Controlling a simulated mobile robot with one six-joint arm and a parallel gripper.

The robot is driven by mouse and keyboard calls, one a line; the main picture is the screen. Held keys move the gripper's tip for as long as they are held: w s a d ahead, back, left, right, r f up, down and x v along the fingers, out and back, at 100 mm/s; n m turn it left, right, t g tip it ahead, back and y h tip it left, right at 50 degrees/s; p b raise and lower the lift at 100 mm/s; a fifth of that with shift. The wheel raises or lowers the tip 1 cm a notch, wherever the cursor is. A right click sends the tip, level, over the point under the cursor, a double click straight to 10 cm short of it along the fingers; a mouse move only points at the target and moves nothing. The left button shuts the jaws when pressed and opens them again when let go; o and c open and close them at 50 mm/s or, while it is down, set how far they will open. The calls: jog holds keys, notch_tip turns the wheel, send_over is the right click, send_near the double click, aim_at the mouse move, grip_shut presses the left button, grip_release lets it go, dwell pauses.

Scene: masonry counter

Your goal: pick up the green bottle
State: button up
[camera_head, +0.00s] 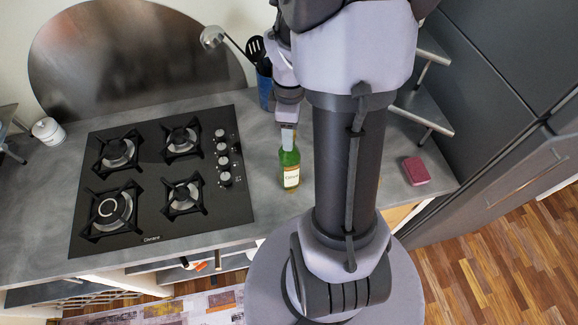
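The green bottle (289,166) stands upright on the grey counter, to the right of the black gas hob. It has a pale label on its front. My gripper (288,135) points down from above and its end overlaps the top of the bottle in the picture. The bottle's neck and cap are partly hidden there. I cannot tell whether the fingers touch the bottle or whether they are open or shut on it.
A gas hob (200,214) lies left of the bottle. A blue utensil holder (265,90) with a ladle stands behind it. A pink block (416,170) lies at the counter's right. A white jar (47,131) stands far left. Bare counter (268,213) lies in front of the bottle.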

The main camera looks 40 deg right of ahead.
jog(key=shift+f, duration=0.65)
jog(key=shift+r, duration=0.1)
grip_shut()
dwell(0.8)
